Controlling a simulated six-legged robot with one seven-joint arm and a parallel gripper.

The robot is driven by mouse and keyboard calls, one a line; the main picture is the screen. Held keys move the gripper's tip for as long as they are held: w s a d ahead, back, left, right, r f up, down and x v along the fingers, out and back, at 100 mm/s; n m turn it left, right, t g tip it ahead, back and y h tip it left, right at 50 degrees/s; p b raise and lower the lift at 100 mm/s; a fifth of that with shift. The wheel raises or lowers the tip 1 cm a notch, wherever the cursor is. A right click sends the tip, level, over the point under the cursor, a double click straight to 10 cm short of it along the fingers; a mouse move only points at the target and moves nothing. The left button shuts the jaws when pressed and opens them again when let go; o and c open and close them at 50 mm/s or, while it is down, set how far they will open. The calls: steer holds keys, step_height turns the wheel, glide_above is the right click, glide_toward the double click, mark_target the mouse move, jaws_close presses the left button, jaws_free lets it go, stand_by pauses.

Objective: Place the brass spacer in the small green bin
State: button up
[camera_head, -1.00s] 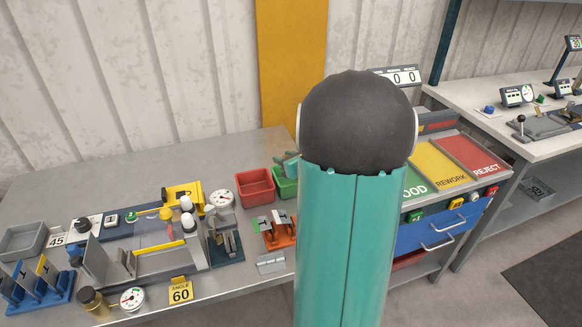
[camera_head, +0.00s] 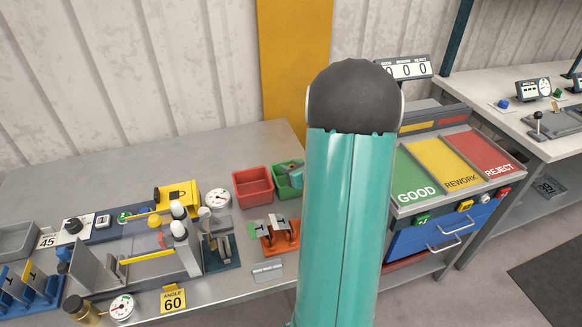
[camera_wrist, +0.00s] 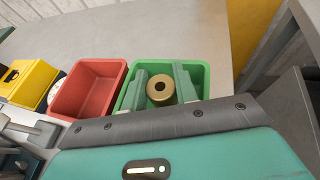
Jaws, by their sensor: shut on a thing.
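The brass spacer (camera_wrist: 161,88) is a round gold ring with a dark hole, seen in the wrist view between my two green fingers. My gripper (camera_wrist: 161,84) is shut on it, and the fingers overlap the small green bin (camera_wrist: 204,72) in that view. I cannot tell how far above the bin floor the spacer is held. In the head view the green bin (camera_head: 279,186) stands right of the red bin, partly hidden by my arm. My gripper (camera_head: 293,172) shows only as a small part at the bin, and the spacer is hidden there.
The red bin (camera_head: 252,184) stands directly left of the green one. An orange stand (camera_head: 281,240) is in front of the bins, and a bending fixture (camera_head: 150,262) fills the bench to the left. Sorting trays marked good, rework and reject (camera_head: 461,166) are at the right.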

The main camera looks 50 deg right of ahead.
steer(key=shift+w+a+f, duration=0.15)
steer(key=shift+a+f, duration=0.05)
steer(key=shift+f, duration=0.35)
